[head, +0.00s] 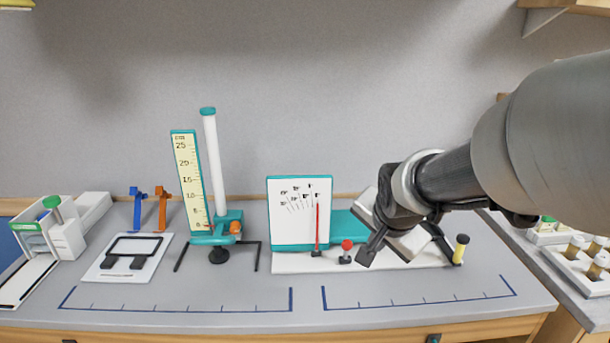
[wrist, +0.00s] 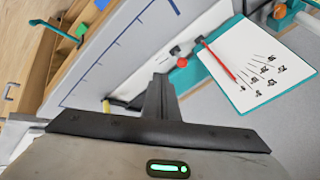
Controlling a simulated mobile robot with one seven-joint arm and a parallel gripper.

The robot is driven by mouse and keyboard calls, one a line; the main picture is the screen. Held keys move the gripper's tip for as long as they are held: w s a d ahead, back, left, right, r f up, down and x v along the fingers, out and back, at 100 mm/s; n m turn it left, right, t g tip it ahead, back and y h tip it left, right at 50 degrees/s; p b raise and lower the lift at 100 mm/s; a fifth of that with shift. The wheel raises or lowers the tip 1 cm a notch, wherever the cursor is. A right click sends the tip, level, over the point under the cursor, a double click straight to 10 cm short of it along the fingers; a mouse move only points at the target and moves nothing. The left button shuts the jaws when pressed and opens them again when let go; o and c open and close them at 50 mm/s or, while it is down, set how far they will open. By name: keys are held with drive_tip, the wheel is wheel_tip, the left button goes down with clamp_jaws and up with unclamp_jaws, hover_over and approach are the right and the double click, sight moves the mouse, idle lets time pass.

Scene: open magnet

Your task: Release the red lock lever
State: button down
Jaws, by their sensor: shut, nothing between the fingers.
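A small lever with a red round knob (head: 346,245) stands on a dark foot on the white base of a teal apparatus. The red knob also shows in the wrist view (wrist: 182,62), beyond the fingers. My gripper (head: 366,256) is just to the right of the knob, tilted downward, with its fingers together and empty. In the wrist view the closed fingers (wrist: 158,88) appear apart from the knob. My gripper and arm hide much of the apparatus's right part.
A white dial panel (head: 292,230) with a thin red needle stands left of the knob. A yellow, black-topped post (head: 460,250) stands at the base's right end. A teal stand with a tall white tube (head: 214,165) is farther left. The front bench strip is clear.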

drive_tip(key=b, duration=0.2)
approach(346, 250)
drive_tip(key=w+d+f, duration=0.2)
drive_tip(key=w+f, duration=0.1)
drive_tip(key=f, duration=0.2)
drive_tip(key=shift+d, duration=0.1)
